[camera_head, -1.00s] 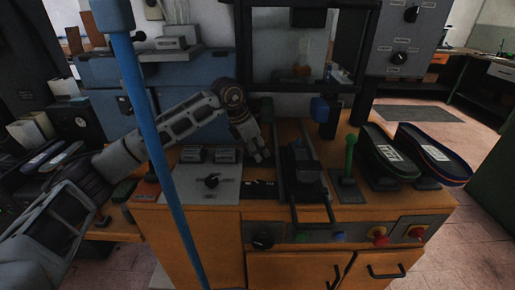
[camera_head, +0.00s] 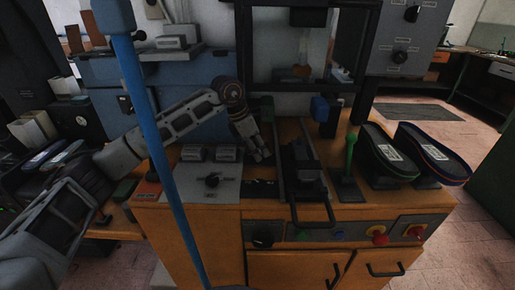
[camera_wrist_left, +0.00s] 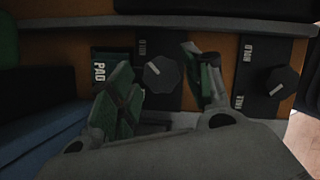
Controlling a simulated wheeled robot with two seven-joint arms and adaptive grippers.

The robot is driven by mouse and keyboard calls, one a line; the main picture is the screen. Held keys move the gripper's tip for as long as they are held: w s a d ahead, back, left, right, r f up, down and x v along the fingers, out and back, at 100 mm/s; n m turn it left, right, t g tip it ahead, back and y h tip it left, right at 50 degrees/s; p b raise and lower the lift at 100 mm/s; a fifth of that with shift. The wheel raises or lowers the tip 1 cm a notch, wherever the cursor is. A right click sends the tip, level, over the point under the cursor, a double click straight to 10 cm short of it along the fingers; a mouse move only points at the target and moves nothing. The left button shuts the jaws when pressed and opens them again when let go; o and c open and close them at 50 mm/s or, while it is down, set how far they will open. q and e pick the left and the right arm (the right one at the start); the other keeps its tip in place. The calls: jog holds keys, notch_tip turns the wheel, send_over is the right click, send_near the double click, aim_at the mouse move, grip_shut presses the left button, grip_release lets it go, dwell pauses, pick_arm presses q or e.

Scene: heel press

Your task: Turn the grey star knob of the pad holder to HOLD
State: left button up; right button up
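My left gripper (camera_wrist_left: 160,92) is open in the left wrist view, with one green-padded finger on each side of a dark grey knob (camera_wrist_left: 162,75). In the head view my left gripper (camera_head: 256,156) points down over the bench, above a small black labelled plate (camera_head: 262,190); the knob is not clear there. My right gripper is not in view.
A second knob (camera_wrist_left: 283,82) with HOLD on its plate is at the right in the wrist view. In the head view the press (camera_head: 305,175), a green lever (camera_head: 350,152) and two shoe soles (camera_head: 388,152) stand to the right. A blue post (camera_head: 158,150) crosses the left foreground.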

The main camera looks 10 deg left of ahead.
pick_arm(q)
jog(key=shift+v, duration=5.95)
